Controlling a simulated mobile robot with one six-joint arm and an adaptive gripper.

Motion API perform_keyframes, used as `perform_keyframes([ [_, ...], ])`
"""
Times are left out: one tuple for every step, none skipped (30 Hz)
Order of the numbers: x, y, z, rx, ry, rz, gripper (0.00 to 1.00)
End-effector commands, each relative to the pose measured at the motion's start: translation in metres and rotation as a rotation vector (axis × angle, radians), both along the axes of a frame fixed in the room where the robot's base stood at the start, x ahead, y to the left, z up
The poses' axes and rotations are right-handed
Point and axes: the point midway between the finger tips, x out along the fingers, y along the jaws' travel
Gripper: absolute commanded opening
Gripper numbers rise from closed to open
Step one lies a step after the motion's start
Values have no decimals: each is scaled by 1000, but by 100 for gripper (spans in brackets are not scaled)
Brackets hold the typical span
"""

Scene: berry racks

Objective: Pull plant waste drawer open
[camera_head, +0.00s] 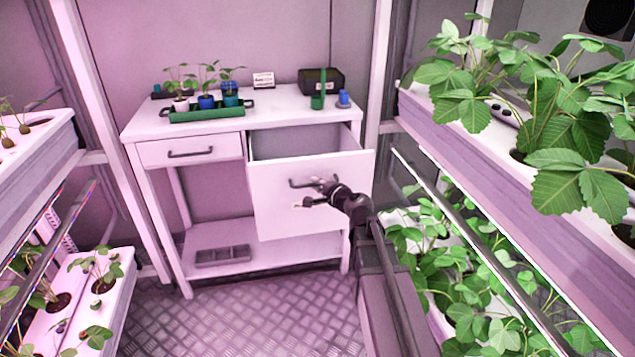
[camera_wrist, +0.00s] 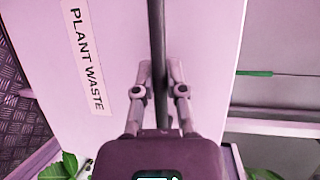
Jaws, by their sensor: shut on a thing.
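The plant waste drawer (camera_head: 310,205) is the deep right-hand drawer of the white desk (camera_head: 290,125). It stands pulled out toward me, with part of its inside showing above the front panel. In the wrist view its front (camera_wrist: 215,50) carries a "PLANT WASTE" label (camera_wrist: 86,60). My gripper (camera_head: 318,192) is at the dark bar handle (camera_head: 300,182) on the drawer front. In the wrist view my gripper (camera_wrist: 160,85) has its two fingers closed on either side of the handle (camera_wrist: 157,40). The drawer's floor is hidden from the head camera.
A shallow drawer (camera_head: 190,150) on the left is shut. A green tray (camera_head: 205,115) with potted seedlings and a dark box (camera_head: 321,80) stand on the desk top. Plant racks flank me left (camera_head: 95,300) and right (camera_head: 500,190). The metal floor (camera_head: 240,315) before the desk is clear.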

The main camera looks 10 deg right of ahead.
Motion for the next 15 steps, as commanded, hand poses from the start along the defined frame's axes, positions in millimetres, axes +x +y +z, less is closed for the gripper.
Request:
perform_keyframes([
  [0,-1,0,0,0,-2,0],
  [0,0,0,0,0,-2,0],
  [0,0,0,-1,0,-2,0],
  [0,0,0,-1,0,-2,0],
  [0,0,0,-1,0,-2,0],
  [0,0,0,-1,0,-2,0],
  [0,0,0,-1,0,-2,24],
  [0,-1,0,-1,0,-2,33],
  [0,-1,0,-1,0,-2,45],
  [0,-1,0,0,0,-2,51],
  [0,-1,0,0,0,-2,51],
  [0,-1,0,0,0,-2,51],
  [0,-1,0,0,0,-1,51],
  [0,-1,0,0,0,-1,51],
  [0,-1,0,0,0,-1,51],
])
